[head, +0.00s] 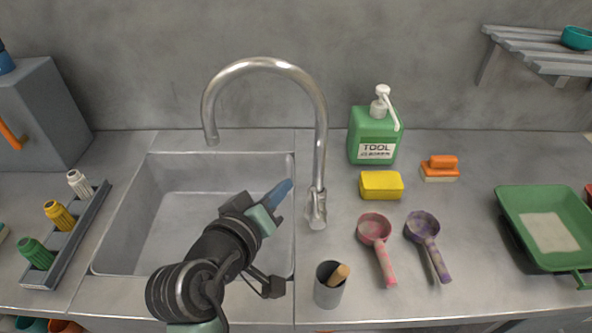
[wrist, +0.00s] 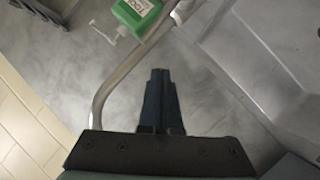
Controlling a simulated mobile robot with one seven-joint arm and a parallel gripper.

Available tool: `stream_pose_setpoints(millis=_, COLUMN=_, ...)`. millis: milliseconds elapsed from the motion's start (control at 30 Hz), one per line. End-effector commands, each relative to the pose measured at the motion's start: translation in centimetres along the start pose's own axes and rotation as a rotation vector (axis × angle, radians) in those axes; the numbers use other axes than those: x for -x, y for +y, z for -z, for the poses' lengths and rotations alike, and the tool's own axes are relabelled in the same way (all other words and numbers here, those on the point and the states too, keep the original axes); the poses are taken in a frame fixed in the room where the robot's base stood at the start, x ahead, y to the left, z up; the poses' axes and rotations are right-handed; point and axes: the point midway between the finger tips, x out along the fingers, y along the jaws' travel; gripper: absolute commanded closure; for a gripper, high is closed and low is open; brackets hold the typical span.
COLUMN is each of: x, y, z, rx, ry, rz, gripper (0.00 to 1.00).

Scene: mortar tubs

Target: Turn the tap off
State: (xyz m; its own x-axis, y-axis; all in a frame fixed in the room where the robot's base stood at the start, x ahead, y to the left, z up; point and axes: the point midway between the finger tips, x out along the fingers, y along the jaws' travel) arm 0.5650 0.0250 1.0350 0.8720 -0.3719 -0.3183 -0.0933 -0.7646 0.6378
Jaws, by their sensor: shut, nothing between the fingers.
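The tap (head: 320,130) is a tall curved steel spout behind the sink's right edge, its outlet hanging over the basin on the left. Its base and lever (head: 317,210) stand on the counter right of the sink. No water stream is visible under the outlet. My gripper (head: 287,187) is shut and empty, just left of the tap's base and apart from it in the head view. The lever cannot be made out in the wrist view.
The sink (head: 180,215) lies under my arm. Right of the tap are a green soap bottle (head: 374,135), a yellow sponge (head: 381,185), a pink scoop (head: 375,230), a purple scoop (head: 424,228) and a steel cup (head: 328,290). A green tray (head: 573,262) is farther right.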

Motion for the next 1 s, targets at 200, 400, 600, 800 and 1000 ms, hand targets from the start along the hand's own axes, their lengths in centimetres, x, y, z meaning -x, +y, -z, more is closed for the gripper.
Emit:
stream_pose_setpoints(millis=200, x=3.4, y=-5.0, z=-4.4, rx=0.509, ry=-0.096, rz=-0.202, gripper=1.0)
stream_pose_setpoints(millis=400, x=7.0, y=-7.2, z=-5.0, rx=0.819, ry=-0.059, rz=-0.383, gripper=1.0)
stream_pose_setpoints(millis=600, x=8.5, y=-7.8, z=-4.8, rx=0.918, ry=-0.031, rz=-0.457, gripper=1.0)
stream_pose_setpoints(millis=800, x=6.4, y=-6.7, z=-4.3, rx=0.919, ry=-0.034, rz=-0.461, gripper=1.0)
stream_pose_setpoints(millis=1000, x=2.4, y=-4.9, z=-3.5, rx=0.916, ry=-0.034, rz=-0.461, gripper=1.0)
